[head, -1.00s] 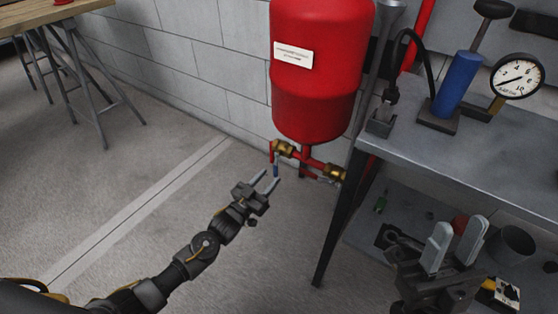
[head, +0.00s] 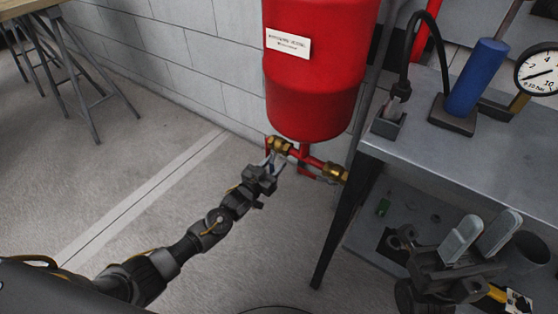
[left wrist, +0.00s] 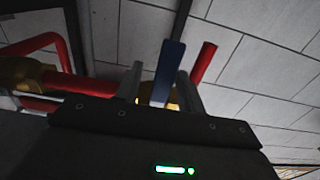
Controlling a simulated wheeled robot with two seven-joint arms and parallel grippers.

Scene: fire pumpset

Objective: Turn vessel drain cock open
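The red vessel (head: 315,85) hangs at the wall, with red pipe and brass fittings below it. The drain cock is the brass valve (head: 279,144) at the left end of that pipe. Its blue lever (left wrist: 168,68) shows in the left wrist view and is mostly hidden by my gripper in the head view. My left gripper (head: 274,160) is just below the valve. In the left wrist view its fingers (left wrist: 159,92) are open, one on each side of the lever, with gaps visible. My right gripper (head: 479,237) is open and empty at the bench's lower shelf.
A second brass fitting (head: 335,172) sits right of the cock, close to the dark bench leg (head: 338,220). The grey bench (head: 440,150) carries a blue pump cylinder (head: 477,78) and a pressure gauge (head: 540,75).

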